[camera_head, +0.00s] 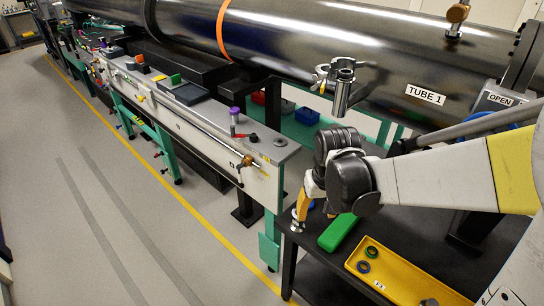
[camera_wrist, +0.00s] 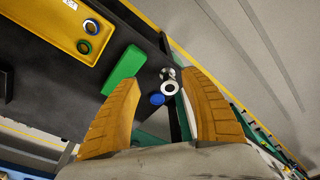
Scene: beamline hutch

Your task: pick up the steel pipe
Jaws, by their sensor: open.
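The steel pipe appears to be the small silver piece with a round, ring-like end (camera_head: 297,226) at the near-left corner of the dark table. In the wrist view its pale ring end (camera_wrist: 171,89) faces the camera, with a second shiny part just beyond it. My gripper (camera_head: 301,203) points down right above it, in the head view partly covering it. In the wrist view the two orange fingers of my gripper (camera_wrist: 162,76) are spread, with the silver piece between their tips. I cannot tell whether either finger touches it.
A green block (camera_head: 337,232) lies right beside the gripper on the dark table (camera_head: 318,277). A yellow tray (camera_head: 398,279) with rings lies further right. A small blue round thing (camera_wrist: 157,99) is close to the pipe. A long bench (camera_head: 215,125) stands behind; floor is clear at left.

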